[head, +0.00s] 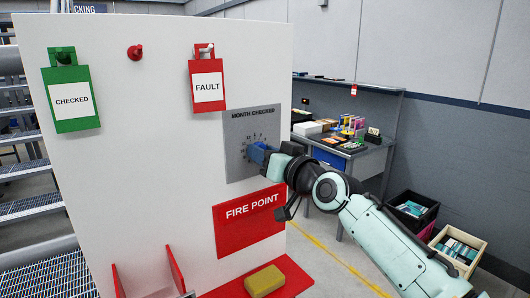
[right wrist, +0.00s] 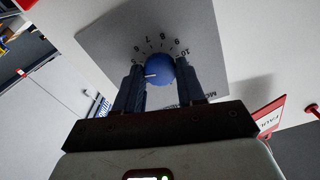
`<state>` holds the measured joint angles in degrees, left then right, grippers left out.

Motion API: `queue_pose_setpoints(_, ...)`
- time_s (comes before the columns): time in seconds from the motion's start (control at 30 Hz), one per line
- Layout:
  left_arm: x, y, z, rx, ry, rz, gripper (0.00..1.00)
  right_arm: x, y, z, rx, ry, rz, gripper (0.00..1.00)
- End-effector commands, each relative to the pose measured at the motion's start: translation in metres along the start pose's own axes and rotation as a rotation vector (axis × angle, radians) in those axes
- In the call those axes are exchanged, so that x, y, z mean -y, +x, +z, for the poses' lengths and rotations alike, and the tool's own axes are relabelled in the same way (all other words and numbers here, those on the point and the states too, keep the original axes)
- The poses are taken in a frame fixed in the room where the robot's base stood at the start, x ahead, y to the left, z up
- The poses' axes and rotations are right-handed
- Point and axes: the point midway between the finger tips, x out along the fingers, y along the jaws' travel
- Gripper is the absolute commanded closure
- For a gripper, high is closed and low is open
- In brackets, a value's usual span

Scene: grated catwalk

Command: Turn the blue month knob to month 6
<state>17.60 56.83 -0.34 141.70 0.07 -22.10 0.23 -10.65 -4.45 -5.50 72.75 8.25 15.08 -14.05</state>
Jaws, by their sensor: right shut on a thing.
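The blue month knob (head: 258,154) sits on the grey "MONTH CHECKED" dial plate (head: 234,128) on the white board. In the right wrist view the knob (right wrist: 160,69) lies between the two fingers of my right gripper (right wrist: 161,80). The gripper is shut on it. The white pointer line on the knob points left in that view, just below the numeral 5. Numerals 5 to 10 show around the knob; others are hidden behind the fingers. My left gripper is not in view.
The white board (head: 150,190) carries a green CHECKED tag (head: 72,98), a red FAULT tag (head: 207,82), a bare red peg (head: 135,51) and a FIRE POINT sign (head: 249,220). A yellow block (head: 265,281) lies on the red shelf below. A cluttered desk (head: 345,150) stands behind right.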

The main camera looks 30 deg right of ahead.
Motion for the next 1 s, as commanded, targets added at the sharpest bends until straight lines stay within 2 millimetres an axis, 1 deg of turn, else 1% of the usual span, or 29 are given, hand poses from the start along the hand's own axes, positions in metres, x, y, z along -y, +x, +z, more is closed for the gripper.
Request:
queue_pose_setpoints(0.3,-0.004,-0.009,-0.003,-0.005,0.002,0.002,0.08,0.0,0.001,0.001,0.005,0.302,0.001,0.92)
queue_pose_setpoints(0.6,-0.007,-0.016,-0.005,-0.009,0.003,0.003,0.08,0.0,0.001,0.001,0.005,0.556,0.001,0.92)
queue_pose_setpoints(0.8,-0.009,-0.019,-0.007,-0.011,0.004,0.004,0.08,0.0,0.001,0.001,0.005,0.679,0.002,0.92)
queue_pose_setpoints(1.0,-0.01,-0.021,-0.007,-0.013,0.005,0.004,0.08,0.0,0.001,0.002,0.006,0.752,0.001,0.92)
